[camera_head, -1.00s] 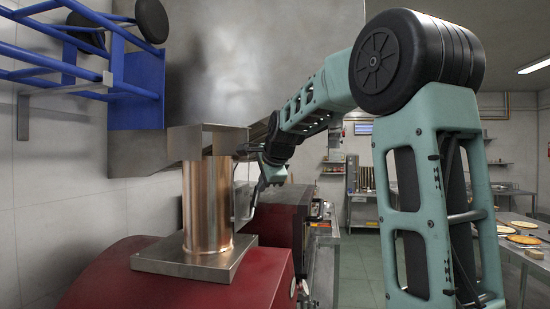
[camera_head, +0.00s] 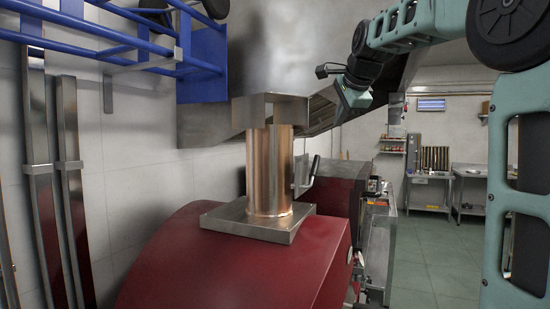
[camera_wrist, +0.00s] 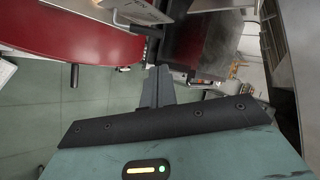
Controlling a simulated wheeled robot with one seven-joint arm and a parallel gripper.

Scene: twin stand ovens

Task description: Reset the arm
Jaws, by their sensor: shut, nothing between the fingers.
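My gripper (camera_head: 346,108) hangs in the air at the upper right of the head view, pointing down and to the left. It is above and to the right of the copper flue (camera_head: 268,170) and its small side handle (camera_head: 313,168), and apart from both. In the wrist view my gripper's dark fingers (camera_wrist: 157,84) are together and empty. My arm reaches in from the right edge of the head view.
The flue stands on a metal plate (camera_head: 258,222) on the red oven (camera_head: 240,265). A metal hood (camera_head: 290,50) is above it. Green floor (camera_head: 435,255) is open at right; steel tables (camera_head: 470,172) stand behind.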

